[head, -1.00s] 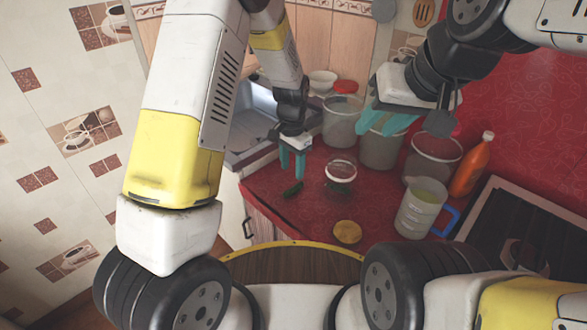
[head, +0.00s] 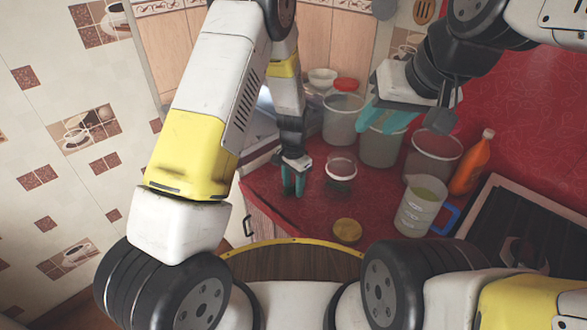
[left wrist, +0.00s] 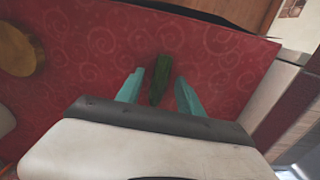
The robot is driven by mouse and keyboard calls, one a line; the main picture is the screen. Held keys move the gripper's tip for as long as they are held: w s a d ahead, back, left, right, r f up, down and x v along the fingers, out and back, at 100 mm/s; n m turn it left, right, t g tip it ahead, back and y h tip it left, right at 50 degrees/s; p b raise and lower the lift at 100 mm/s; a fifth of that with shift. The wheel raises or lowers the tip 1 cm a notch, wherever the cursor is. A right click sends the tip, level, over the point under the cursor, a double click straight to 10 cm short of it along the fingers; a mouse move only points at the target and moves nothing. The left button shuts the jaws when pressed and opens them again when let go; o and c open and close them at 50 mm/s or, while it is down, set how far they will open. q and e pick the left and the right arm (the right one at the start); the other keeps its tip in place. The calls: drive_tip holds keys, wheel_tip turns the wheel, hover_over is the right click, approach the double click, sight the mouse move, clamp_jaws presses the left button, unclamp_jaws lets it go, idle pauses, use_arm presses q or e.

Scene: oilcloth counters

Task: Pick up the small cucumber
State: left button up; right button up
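The small cucumber (left wrist: 160,80) is dark green and lies on the red patterned counter (left wrist: 215,55) in the left wrist view. My left gripper (left wrist: 159,88) is open, with its two teal fingers on either side of the cucumber and a gap showing on each side. In the head view my left gripper (head: 293,192) is low over the counter's left part, and its fingers largely hide the cucumber. My right gripper (head: 388,122) is open and empty above the clear containers.
A clear jar (head: 341,176) stands just right of my left gripper, with a round yellow lid (head: 347,230) nearer. Clear buckets (head: 343,120), a measuring jug (head: 421,204) and an orange bottle (head: 472,163) stand further right. The counter's left edge is close.

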use_arm(q)
clamp_jaws()
drive_tip(key=shift+r, duration=0.15)
